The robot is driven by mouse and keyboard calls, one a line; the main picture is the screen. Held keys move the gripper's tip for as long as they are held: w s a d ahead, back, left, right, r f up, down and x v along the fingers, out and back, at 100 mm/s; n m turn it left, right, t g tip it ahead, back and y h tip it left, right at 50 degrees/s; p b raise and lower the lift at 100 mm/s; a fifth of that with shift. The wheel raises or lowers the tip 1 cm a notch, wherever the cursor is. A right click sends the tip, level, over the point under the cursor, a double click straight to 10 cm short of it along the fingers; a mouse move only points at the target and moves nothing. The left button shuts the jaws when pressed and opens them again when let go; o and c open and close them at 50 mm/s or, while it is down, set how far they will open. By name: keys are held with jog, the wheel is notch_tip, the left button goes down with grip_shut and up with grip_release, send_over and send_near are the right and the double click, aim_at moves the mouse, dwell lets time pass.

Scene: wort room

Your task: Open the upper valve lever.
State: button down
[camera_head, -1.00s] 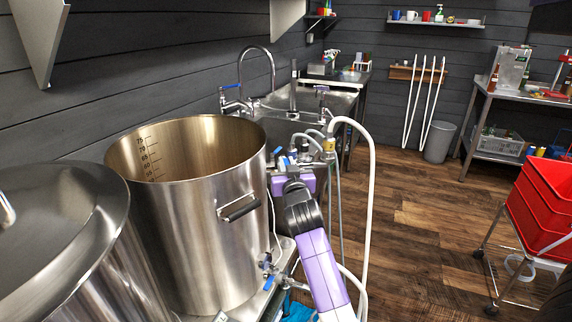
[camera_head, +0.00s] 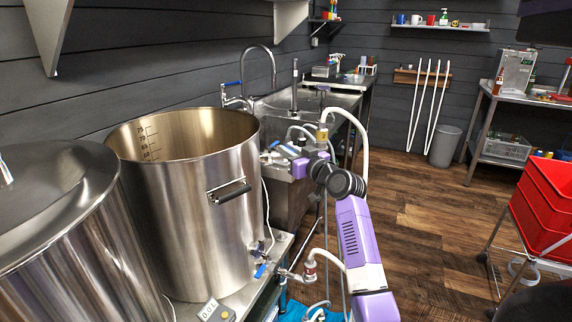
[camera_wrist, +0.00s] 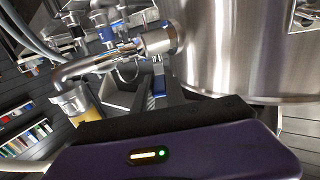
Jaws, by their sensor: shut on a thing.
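The upper valve's blue lever (camera_wrist: 158,82) shows between my gripper's fingers (camera_wrist: 159,94) in the wrist view, below a steel fitting on a pipe (camera_wrist: 100,62). My gripper is shut on this lever. In the head view my gripper (camera_head: 292,153) is beside the hose fittings at the front of the sink, right of the big open kettle. There the arm and the fittings partly hide the lever, and its exact angle is hard to tell.
An open steel kettle (camera_head: 178,210) stands left of my arm. A lower valve with a blue lever (camera_head: 262,270) sits near its base. White hoses (camera_head: 361,140) run close to my arm. Red crates (camera_head: 543,205) stand right. The wooden floor (camera_head: 425,225) between is clear.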

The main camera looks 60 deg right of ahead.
jog(key=d+n+y+b, duration=0.1)
jog(key=y+b, duration=0.1)
jog(key=b, duration=0.1)
jog(key=n+t+y+b, duration=0.1)
jog(key=n+y+b, duration=0.1)
jog(key=b, duration=0.2)
jog(key=s+d+n+t+y+b, duration=0.1)
jog(key=y+b, duration=0.2)
jog(key=shift+d+f+n, duration=0.2)
jog(key=shift+d+n, duration=0.1)
jog(key=shift+n, duration=0.1)
jog(key=shift+r+t, duration=0.1)
jog(key=shift+t, duration=0.2)
jog(key=c, duration=1.4)
grip_release()
jog(key=shift+o, duration=0.2)
jog(key=s, duration=0.7)
jog(key=shift+s+a, duration=0.35)
jog(key=shift+a, duration=0.05)
